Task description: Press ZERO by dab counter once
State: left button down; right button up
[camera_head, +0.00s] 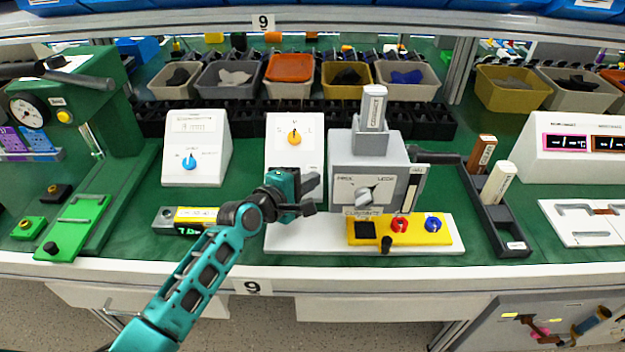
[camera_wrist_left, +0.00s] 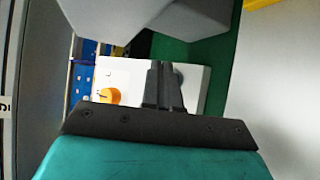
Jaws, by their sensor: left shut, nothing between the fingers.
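No ZERO marking or dab counter label is readable at this size. A small dark unit with a green display (camera_head: 188,231) and a yellow label strip lies near the bench's front edge, left of my gripper. My left gripper (camera_head: 308,192) is shut and empty, above the bench in front of a white box with an orange knob (camera_head: 295,138). In the left wrist view, the shut fingers (camera_wrist_left: 165,82) overlap a white panel, right of its orange knob (camera_wrist_left: 110,96). I cannot tell whether they touch it. My right gripper is not in view.
A white box with a blue knob (camera_head: 195,130) stands behind the small unit. A grey box with a pointer dial (camera_head: 345,160) and a yellow panel (camera_head: 413,235) with red and blue knobs stand right of my gripper. Bins (camera_head: 235,78) line the back.

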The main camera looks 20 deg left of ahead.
pick_arm(q)
jog(key=shift+w+f, duration=0.25)
jog(key=shift+w+a+f+b, duration=0.15)
jog(key=shift+w+f+b, duration=0.05)
jog(key=shift+f+b, duration=0.2)
dwell(0.6)
jog(key=shift+r, duration=0.1)
jog(key=shift+s+r+p, duration=0.5)
jog(key=shift+r+p, duration=0.1)
jog(key=shift+p, duration=0.4)
jog(key=s+r+p, duration=0.1)
jog(key=r, duration=0.1)
jog(key=s+d+r+p, duration=0.1)
jog(key=s+p, duration=0.1)
jog(key=shift+d+r+p, duration=0.1)
jog(key=shift+r+p, duration=0.2)
jog(key=shift+r, duration=0.1)
dwell(0.7)
